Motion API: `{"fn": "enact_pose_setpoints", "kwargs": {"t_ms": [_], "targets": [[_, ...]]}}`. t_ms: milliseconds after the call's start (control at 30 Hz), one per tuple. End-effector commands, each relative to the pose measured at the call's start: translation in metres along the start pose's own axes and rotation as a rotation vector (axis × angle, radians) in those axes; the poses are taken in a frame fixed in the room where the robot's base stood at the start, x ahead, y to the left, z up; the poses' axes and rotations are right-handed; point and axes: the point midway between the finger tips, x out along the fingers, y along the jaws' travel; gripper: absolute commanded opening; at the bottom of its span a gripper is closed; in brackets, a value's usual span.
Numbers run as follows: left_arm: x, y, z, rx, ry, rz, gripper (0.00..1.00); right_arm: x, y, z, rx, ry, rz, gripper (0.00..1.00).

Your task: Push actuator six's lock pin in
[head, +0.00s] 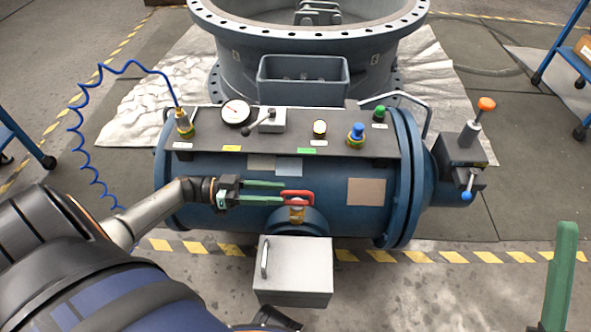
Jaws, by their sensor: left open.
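The actuator is a large blue cylinder (225,165) lying across the middle of the head view. On its near side a red loop handle (297,193) stands out above a brass-coloured fitting (297,213). At the right end, a dark block (462,152) carries an orange-knobbed lever (486,104) and a small blue knob (467,196). I cannot tell which of these parts is the lock pin. My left gripper (284,193) is open, its green fingers pointing right, tips close to the red handle's left side. I cannot tell whether they touch it. A green finger of my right gripper (561,280) shows at lower right.
The top panel carries a gauge (236,112), a small lever valve (268,121), a blue knob (356,132) and a green knob (379,113). A coiled blue hose (80,130) hangs at left. A white box (294,272) sits below the red handle.

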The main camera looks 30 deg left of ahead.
Motion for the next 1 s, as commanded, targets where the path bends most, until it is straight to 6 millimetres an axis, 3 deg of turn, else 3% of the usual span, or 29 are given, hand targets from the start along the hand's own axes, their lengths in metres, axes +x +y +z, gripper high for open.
{"fn": "enact_pose_setpoints", "kwargs": {"t_ms": [100, 300, 1000], "targets": [[-0.021, 0.0, 0.001, -0.002, -0.004, -0.002, 0.45, 0.002, 0.002, -0.002, -0.005, 0.0, 0.005, 0.45], [-0.037, 0.0, 0.001, 0.0, -0.001, 0.0, 0.45, 0.002, 0.003, -0.002, -0.006, -0.001, 0.006, 0.45], [-0.038, 0.0, 0.001, 0.0, 0.0, 0.0, 0.45, 0.0, 0.0, 0.001, -0.003, -0.012, -0.005, 0.45]]}}
